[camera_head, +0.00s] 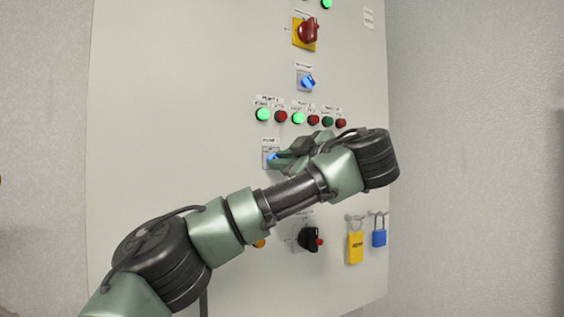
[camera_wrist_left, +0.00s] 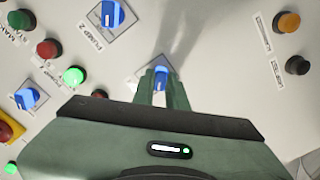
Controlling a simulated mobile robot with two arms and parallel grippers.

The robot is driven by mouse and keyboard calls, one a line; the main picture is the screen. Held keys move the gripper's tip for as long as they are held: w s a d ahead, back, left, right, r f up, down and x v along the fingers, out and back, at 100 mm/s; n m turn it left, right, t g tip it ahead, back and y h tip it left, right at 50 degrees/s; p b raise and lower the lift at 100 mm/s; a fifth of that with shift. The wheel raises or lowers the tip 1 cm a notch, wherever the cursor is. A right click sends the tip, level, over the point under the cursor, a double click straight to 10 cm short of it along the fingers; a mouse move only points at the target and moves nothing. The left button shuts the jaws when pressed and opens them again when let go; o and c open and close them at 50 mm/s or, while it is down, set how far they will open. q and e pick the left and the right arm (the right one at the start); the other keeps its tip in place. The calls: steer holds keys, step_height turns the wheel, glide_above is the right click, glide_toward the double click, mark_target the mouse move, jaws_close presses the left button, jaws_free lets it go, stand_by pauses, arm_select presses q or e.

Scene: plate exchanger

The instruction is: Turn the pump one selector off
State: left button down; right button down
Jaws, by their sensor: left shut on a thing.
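The pump one selector (camera_head: 271,157) is a blue knob on a pale square plate, under a label that appears to read PUMP 1. My left gripper (camera_head: 279,157) is at this knob, its arm crossing the panel from the lower left. In the left wrist view, the two green fingers (camera_wrist_left: 161,88) stand on either side of the blue knob (camera_wrist_left: 161,77) and are shut on it. The position it points to on its plate cannot be read. My right gripper is not in view.
Above are lit green lamps (camera_head: 263,114), red buttons, another blue selector (camera_head: 307,82) and a red-yellow rotary switch (camera_head: 307,31). A blue PUMP 2 selector (camera_wrist_left: 110,14) is close by. A black rotary switch (camera_head: 309,239) and yellow (camera_head: 356,247) and blue (camera_head: 379,238) padlocks are below.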

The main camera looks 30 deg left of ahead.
arm_select(q)
steer(key=m+b, duration=0.8)
steer(key=b, duration=0.1)
steer(key=shift+f, duration=0.15)
stand_by(0.4)
steer(key=shift+m, duration=0.5)
steer(key=c, duration=1.4)
jaws_free()
steer(key=shift+c, duration=0.2)
